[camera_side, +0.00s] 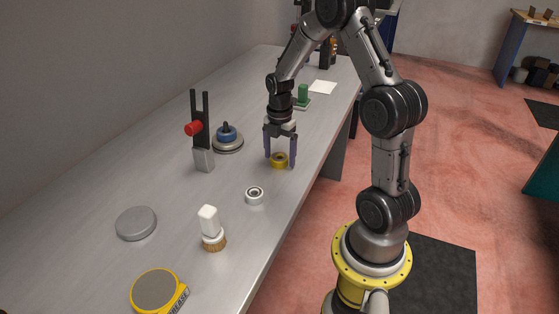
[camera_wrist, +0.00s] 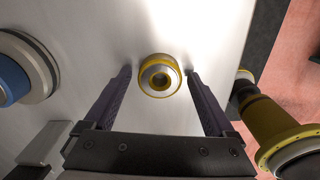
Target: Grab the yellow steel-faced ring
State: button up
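In the wrist view the ring (camera_wrist: 160,76) shows a yellow rim around a steel face. My gripper (camera_side: 281,164) is open and points down over the ring. Its two dark purple fingers stand apart on either side of the ring in the side view. In the wrist view the gripper (camera_wrist: 158,74) has a gap on both sides of the ring. I cannot tell exactly how far the fingertips are above the bench.
A white-and-steel ring (camera_side: 254,195) lies nearer the camera. A blue-topped round part (camera_side: 227,138) and an upright dark fork with a red knob (camera_side: 194,128) stand to the left. A white-handled brush (camera_side: 211,228), grey disc (camera_side: 136,223) and yellow tin (camera_side: 158,291) are in front. The bench edge is right.

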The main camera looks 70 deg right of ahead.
jog(key=c, duration=1.2)
